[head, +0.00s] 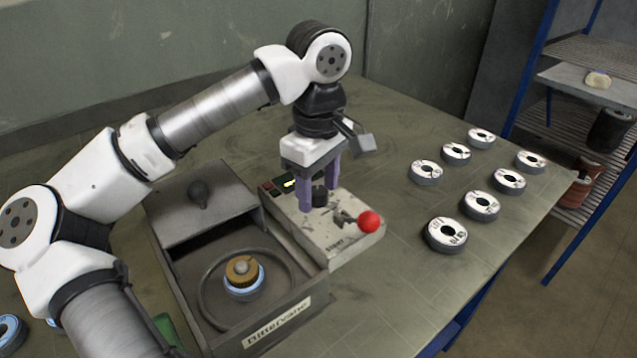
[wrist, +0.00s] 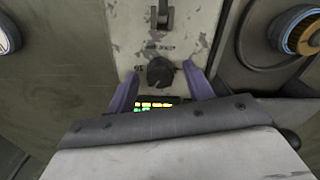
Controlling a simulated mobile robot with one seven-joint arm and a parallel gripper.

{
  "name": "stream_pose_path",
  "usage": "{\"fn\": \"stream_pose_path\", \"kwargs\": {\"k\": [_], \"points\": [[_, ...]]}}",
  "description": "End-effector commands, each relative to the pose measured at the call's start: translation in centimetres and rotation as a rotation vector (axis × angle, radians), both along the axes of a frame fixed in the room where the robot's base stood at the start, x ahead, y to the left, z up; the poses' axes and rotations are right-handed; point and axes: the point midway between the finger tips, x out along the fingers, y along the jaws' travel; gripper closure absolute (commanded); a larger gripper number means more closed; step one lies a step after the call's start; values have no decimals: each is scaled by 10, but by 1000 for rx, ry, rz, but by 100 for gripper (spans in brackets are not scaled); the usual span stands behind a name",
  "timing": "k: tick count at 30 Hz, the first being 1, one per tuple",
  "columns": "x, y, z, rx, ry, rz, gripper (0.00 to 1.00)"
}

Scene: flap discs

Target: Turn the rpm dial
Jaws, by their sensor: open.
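The rpm dial is a black knob (head: 320,196) on a worn pale control box (head: 350,245), partly hidden in the head view. In the wrist view the dial (wrist: 160,72) sits at the middle, just beyond a small lit display (wrist: 155,104). My gripper (head: 319,204) points down over the box, with its purple fingers apart on either side of the dial. In the wrist view my gripper (wrist: 159,73) is open, with one fingertip left and one right of the dial. Whether the fingers touch it, I cannot tell.
A lever with a red ball (head: 369,222) stands on the box's near side. A grey open case (head: 215,325) holding a disc (head: 244,286) adjoins on the left. Several flap discs (head: 447,235) lie on the table at the right. A blue-framed shelf (head: 590,75) stands beyond.

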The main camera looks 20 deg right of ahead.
Motion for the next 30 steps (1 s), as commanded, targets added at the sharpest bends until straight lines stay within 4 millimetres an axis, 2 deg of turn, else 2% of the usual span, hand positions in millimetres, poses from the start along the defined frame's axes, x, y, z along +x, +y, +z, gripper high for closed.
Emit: {"fn": "stream_pose_path", "kwargs": {"k": [5,8,16,21,25,30], "points": [[0,0,12,1,-2,1,48],[0,0,31,0,-4,0,48],[0,0,95,1,-4,3,48],[0,0,123,1,-2,3,48],[0,0,134,0,0,1,48],[0,0,139,0,0,0,48]]}}
